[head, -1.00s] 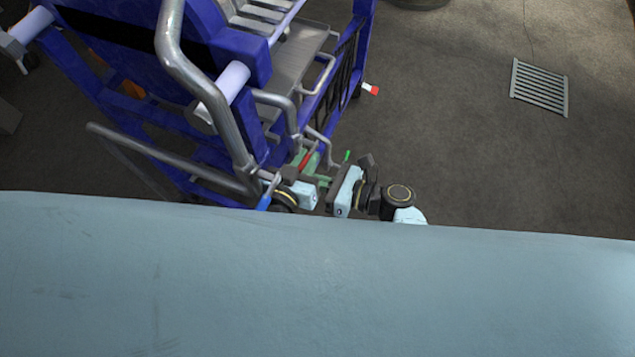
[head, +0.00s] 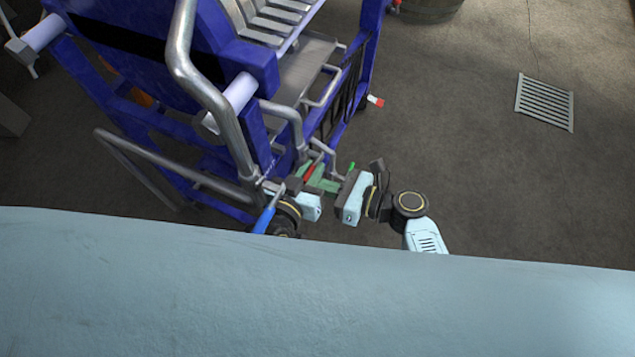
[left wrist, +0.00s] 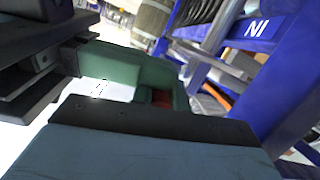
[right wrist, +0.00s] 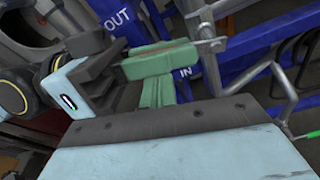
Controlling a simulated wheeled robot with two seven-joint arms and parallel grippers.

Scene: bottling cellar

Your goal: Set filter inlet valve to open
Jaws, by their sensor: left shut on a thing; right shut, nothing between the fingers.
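The left gripper (head: 307,178), with green fingers, is shut on a red lever handle (head: 313,168) beside the blue-framed filter. The red also shows between its fingers in the left wrist view (left wrist: 161,98).
A blue handle (head: 264,219) is left of my left gripper, and a green handle (head: 351,167) is just beyond my right one. A red-and-white tip (head: 375,101) sticks out farther back. Grey pipes (head: 208,85) run beside the grippers. Floor on the right, around a drain grate (head: 544,102), is clear.

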